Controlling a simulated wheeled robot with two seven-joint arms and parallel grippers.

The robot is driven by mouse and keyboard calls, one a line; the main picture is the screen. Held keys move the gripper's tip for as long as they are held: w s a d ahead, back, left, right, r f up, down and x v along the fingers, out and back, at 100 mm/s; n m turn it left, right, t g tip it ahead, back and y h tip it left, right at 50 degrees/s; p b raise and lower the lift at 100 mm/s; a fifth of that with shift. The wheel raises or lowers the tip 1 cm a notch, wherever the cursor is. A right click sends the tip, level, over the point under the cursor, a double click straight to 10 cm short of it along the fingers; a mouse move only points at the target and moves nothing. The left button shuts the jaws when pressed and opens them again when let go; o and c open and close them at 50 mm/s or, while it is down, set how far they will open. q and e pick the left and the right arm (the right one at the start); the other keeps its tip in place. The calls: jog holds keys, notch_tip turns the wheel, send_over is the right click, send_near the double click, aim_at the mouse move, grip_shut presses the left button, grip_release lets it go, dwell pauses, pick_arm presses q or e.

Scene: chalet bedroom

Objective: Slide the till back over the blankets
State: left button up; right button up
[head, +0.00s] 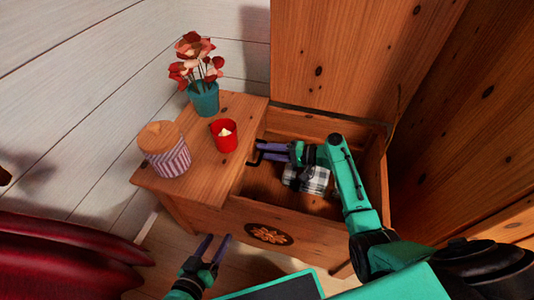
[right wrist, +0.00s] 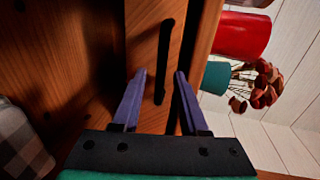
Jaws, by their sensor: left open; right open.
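The till shows as a wooden face (right wrist: 143,45) with a black bar handle (right wrist: 163,55) in the right wrist view; the handle also shows at the left inside the open chest (head: 225,218) in the head view. My right gripper (head: 262,151) reaches into the chest and is open at the handle. In the right wrist view its fingers (right wrist: 157,75) lie either side of the handle's near part; contact cannot be told. A black-and-white plaid blanket (head: 318,181) lies on the chest floor, partly hidden by my right arm. My left gripper (head: 218,240) is open and empty before the chest.
A wooden top (head: 205,165) at the chest's left bears a red candle cup (head: 224,137), a striped jar (head: 164,155) and a teal vase of red flowers (head: 204,98). The raised lid (head: 350,50) stands behind. Red cushioned furniture (head: 60,255) is at lower left.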

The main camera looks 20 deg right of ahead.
grip_shut()
dwell(1.4)
